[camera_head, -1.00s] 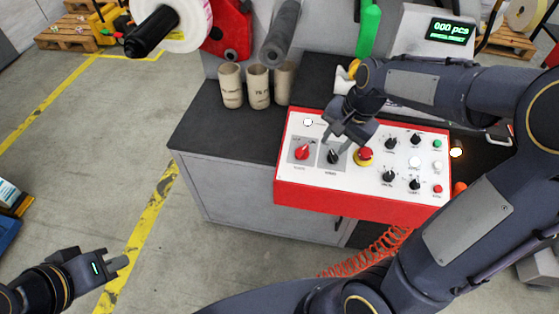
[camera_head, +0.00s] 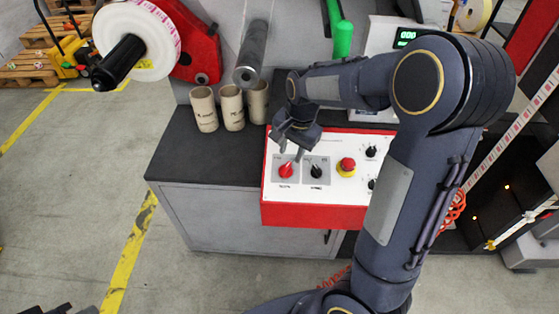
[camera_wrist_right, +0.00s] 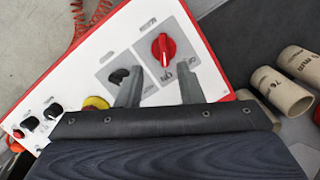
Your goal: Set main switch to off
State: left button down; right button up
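The red rotary switch (camera_head: 285,170) sits at the left end of the white-faced, red-rimmed control panel (camera_head: 330,187). A black rotary switch (camera_head: 316,171) is beside it on its right. In the right wrist view the red switch (camera_wrist_right: 164,47) lies just beyond and between my fingertips, its handle near upright in the picture; its lettering is partly hidden. My right gripper (camera_head: 291,153) is open and empty over the panel's left end, and its two fingers (camera_wrist_right: 158,88) are spread apart. Only a dark bit of my left gripper shows at the bottom left edge.
A red and yellow emergency button (camera_head: 347,166) is right of the switches. Several cardboard cores (camera_head: 232,106) stand on the dark table top behind the panel. My right arm covers the panel's right part. A grey roller (camera_head: 252,66) is above.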

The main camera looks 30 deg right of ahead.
aim_at(285, 169)
jog(key=f, duration=0.2)
jog(key=w+f, duration=0.1)
jog(key=f, duration=0.5)
jog(key=shift+w+a, duration=0.3)
jog(key=shift+r, duration=0.1)
grip_shut()
